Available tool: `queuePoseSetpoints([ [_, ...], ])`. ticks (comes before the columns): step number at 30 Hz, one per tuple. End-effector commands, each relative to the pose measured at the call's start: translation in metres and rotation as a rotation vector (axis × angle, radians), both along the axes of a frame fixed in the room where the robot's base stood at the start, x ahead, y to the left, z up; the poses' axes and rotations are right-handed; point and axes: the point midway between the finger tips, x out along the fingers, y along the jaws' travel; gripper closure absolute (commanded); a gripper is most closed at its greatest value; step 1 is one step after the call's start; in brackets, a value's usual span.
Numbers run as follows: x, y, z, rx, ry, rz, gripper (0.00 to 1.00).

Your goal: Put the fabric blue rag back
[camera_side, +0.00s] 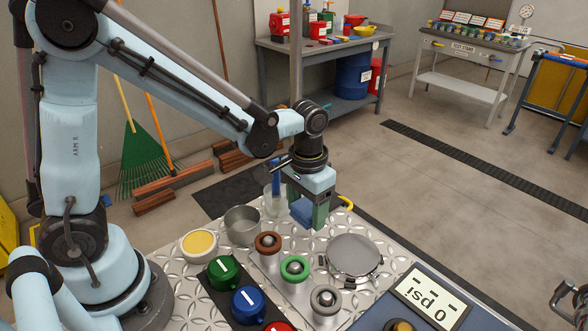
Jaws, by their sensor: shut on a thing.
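My gripper (311,213) hangs over the far edge of the metal-plated work surface, pointing down. It is shut on the blue rag (301,211), which shows as a small blue patch between its greenish fingers. Most of the rag is hidden by the fingers. I cannot tell whether the rag touches the surface below. A clear glass jar (272,204) stands just left of the gripper, with a blue upright item showing at it.
A metal cup (241,226) and a bowl of yellow stuff (199,243) stand left. A yellow hook (346,202) is right of my gripper. A psi display (427,302) is front right.

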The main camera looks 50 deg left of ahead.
Motion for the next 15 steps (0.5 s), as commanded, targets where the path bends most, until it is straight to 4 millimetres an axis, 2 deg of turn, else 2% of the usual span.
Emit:
queuePoseSetpoints([
  [9,0.001,0.0,-0.034,0.0,0.0,0.0,0.63],
  [15,0.0,0.0,-0.04,0.0,0.0,0.0,0.63],
])
